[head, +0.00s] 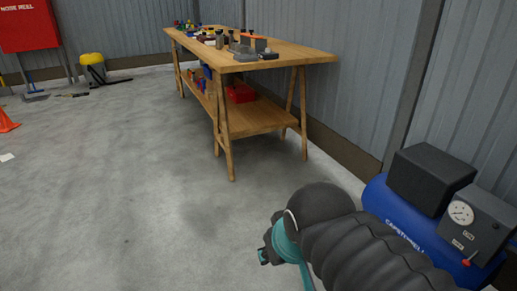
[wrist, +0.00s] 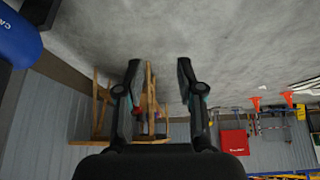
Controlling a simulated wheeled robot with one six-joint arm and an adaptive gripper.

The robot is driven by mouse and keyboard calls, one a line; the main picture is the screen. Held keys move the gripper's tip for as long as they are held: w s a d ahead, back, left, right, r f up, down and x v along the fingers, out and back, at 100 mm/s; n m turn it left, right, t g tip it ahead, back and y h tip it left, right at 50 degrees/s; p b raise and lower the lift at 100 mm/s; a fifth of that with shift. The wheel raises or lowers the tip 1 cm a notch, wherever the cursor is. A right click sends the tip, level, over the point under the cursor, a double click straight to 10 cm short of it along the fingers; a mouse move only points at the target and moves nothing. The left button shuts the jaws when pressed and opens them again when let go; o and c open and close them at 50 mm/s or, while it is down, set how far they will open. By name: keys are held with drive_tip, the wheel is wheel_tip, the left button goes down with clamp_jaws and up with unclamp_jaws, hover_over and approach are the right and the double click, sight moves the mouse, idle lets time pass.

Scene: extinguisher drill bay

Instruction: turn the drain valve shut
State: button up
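A blue compressor tank (head: 405,222) stands at the right edge of the head view, with a black box, a round gauge (head: 461,213) and a small red knob (head: 466,262) on its grey panel side. I cannot tell whether this red knob is the drain valve; no other valve shows. The tank's edge also shows at the upper left of the wrist view (wrist: 18,38). My gripper (wrist: 158,64) is open, with nothing between its fingers. In the head view my arm lies in front of and left of the tank, hiding its lower part.
A wooden workbench (head: 235,67) with tools on top and a red box (head: 240,93) below stands along the wall. A red cabinet (head: 27,27), a yellow vacuum (head: 93,68) and an orange cone (head: 6,120) are at the left. The concrete floor between is clear.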

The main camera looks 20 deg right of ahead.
drive_tip(key=w+d+f+g+h, duration=0.15)
drive_tip(key=d+f+g, duration=0.25)
drive_tip(key=f, duration=0.4)
drive_tip(key=w+d+f+g, duration=0.2)
drive_tip(key=d+f+g, duration=0.2)
drive_tip(key=f, duration=0.5)
drive_tip(key=s+d+f+n+g+h, duration=0.4)
drive_tip(key=d+f+n+h, duration=0.1)
drive_tip(key=d+f, duration=0.65)
drive_tip(key=s+d+f+n+g+h, duration=0.4)
drive_tip(key=d+f+n+h, duration=0.1)
drive_tip(key=d+f, duration=0.65)
drive_tip(key=w+d+f+n+t+h, duration=0.4)
drive_tip(key=f+n+t+h, duration=0.15)
drive_tip(key=f, duration=0.25)
drive_tip(key=w+d+r+n+t+h, duration=0.15)
drive_tip(key=w+n+t, duration=0.25)
drive_tip(key=w+t, duration=0.45)
drive_tip(key=shift+g+y, duration=0.25)
drive_tip(key=shift+g, duration=0.65)
drive_tip(key=w+d, duration=0.1)
drive_tip(key=d, duration=0.8)
drive_tip(key=w+d, duration=0.1)
drive_tip(key=d, duration=0.3)
drive_tip(key=shift+w+d+f, duration=0.1)
drive_tip(key=shift+w+d, duration=0.25)
drive_tip(key=shift+d, duration=0.05)
